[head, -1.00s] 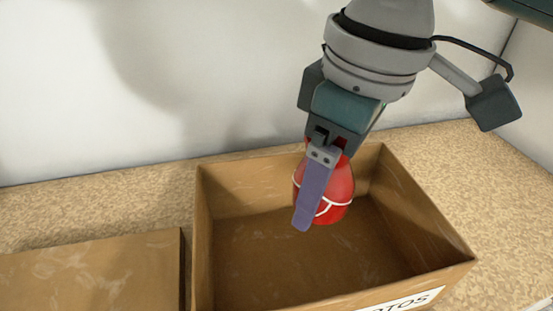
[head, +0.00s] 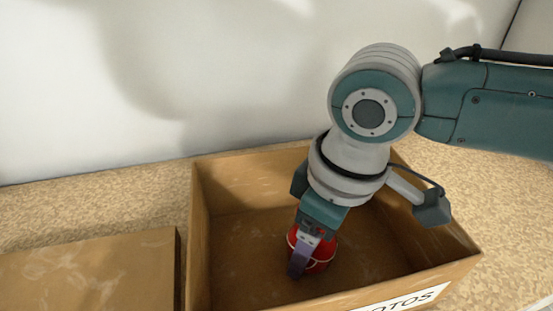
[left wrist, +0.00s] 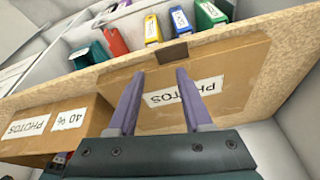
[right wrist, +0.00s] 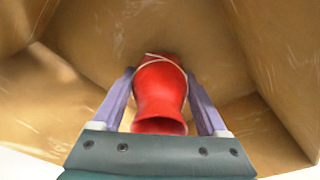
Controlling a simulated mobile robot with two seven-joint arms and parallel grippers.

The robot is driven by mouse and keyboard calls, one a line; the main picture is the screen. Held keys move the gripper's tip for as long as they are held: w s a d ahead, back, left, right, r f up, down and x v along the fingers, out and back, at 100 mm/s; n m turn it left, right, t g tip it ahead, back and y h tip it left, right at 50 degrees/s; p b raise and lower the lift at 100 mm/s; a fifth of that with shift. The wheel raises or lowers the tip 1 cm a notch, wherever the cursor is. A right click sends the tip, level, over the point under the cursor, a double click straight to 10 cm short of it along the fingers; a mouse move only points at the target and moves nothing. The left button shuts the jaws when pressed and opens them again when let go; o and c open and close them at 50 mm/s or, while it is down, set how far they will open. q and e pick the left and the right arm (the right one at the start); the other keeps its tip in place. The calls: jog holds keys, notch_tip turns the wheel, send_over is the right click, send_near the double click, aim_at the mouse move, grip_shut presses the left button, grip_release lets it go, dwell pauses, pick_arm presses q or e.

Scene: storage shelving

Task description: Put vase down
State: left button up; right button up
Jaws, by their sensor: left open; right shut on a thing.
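The red vase (head: 322,252) with a white line pattern is inside the open cardboard box (head: 201,235), low near its floor. My right gripper (head: 300,262) reaches down into the box and is shut on the vase. In the right wrist view the vase (right wrist: 160,92) lies between the two purple fingers of my right gripper (right wrist: 160,85), its open mouth toward the camera. Whether its base touches the box floor cannot be told. My left gripper (left wrist: 155,75) is open and empty in the left wrist view, in front of a closed box labelled PHOTOS (left wrist: 235,85).
A closed cardboard box (head: 90,270) stands left of the open box. The open box's walls surround my right gripper. In the left wrist view, several coloured binders, one of them blue (left wrist: 181,19), stand on the speckled shelf. Bare shelf (head: 100,210) lies behind the boxes.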

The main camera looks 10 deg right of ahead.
jog(key=o, duration=1.4)
jog(key=shift+f, duration=0.1)
jog(key=shift+o, duration=0.2)
pick_arm(q)
jog(key=shift+d+r, duration=0.1)
pick_arm(e)
jog(key=shift+r, duration=0.25)
pick_arm(q)
jog(key=shift+r+p, duration=0.95)
jog(key=shift+p, duration=0.05)
pick_arm(e)
jog(key=r, duration=0.7)
jog(key=s+d+r, duration=0.1)
jog(key=r, duration=0.2)
jog(key=shift+r, duration=0.35)
jog(key=shift+s+d+r, duration=0.15)
jog(key=shift+r, duration=0.35)
